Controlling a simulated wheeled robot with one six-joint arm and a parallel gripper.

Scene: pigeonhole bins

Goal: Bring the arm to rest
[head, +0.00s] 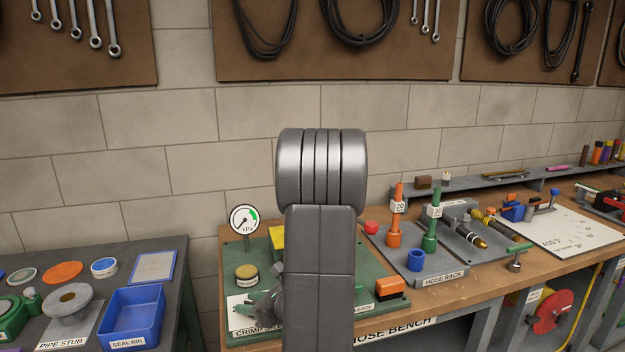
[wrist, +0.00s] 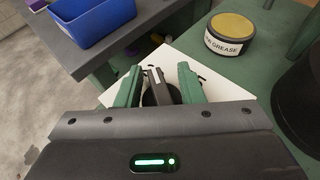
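My arm rises in the middle of the head view, its thick grey joint in front of the wall. My gripper (head: 268,303) shows only in part at the lower left of the arm, low over the green crimp board (head: 359,259). In the wrist view, the two green fingers of my gripper (wrist: 158,80) stand apart, over a white card (wrist: 213,82). A dark grey and black piece (wrist: 154,77) shows between them, with a narrow gap on either side. What this piece is, I cannot tell.
A grease tin (wrist: 230,36) stands on the board near the fingers; it also shows in the head view (head: 246,273). A blue seal bin (head: 134,318) is on the left table. A gauge (head: 244,219) and hose rack (head: 441,266) stand around the arm. The space above the bench is open.

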